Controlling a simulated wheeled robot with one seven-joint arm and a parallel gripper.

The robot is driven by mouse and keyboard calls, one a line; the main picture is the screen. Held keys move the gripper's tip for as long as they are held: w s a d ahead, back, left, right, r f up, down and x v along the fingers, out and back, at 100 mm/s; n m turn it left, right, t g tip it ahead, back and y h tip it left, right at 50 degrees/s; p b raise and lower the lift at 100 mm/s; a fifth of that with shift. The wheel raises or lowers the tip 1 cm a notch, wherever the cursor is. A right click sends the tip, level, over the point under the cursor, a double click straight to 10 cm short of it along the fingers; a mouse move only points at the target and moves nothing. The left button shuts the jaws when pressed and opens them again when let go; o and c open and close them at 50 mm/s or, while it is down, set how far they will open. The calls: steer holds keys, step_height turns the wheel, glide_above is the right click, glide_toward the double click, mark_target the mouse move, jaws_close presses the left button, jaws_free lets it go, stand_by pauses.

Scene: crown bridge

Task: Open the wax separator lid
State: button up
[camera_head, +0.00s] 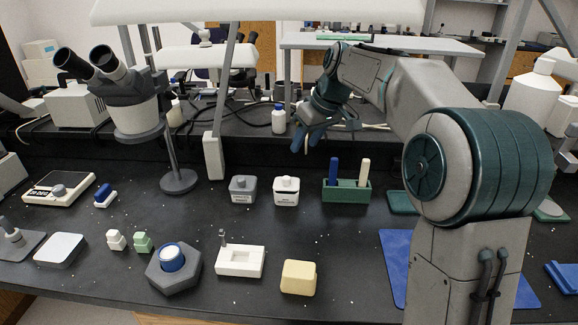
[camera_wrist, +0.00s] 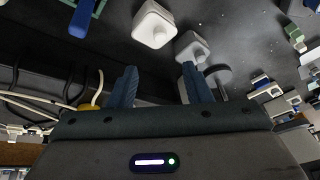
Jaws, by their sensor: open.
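Two small lidded jars stand side by side on the black bench, a grey one (camera_head: 243,190) and a white one (camera_head: 286,191). Their labels are too small to read, so I cannot tell which is the wax separator. Both lids, each with a knob, appear seated. In the wrist view the white jar (camera_wrist: 153,28) and the grey jar (camera_wrist: 192,47) lie beyond the fingertips. My gripper (camera_head: 306,142) is in the air above and behind the jars. Its blue fingers are apart and empty, and they also show in the wrist view (camera_wrist: 160,78).
A green rack (camera_head: 346,191) with a blue and a cream stick stands right of the white jar. A microscope stand base (camera_head: 179,181) is left of the jars. A white bottle (camera_head: 279,119) and cables are behind.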

mark_target(286, 177)
steer(key=b+x, duration=0.2)
steer(key=x, duration=1.1)
steer(key=shift+a+f, duration=0.2)
steer(key=shift+f, duration=0.05)
jaws_close()
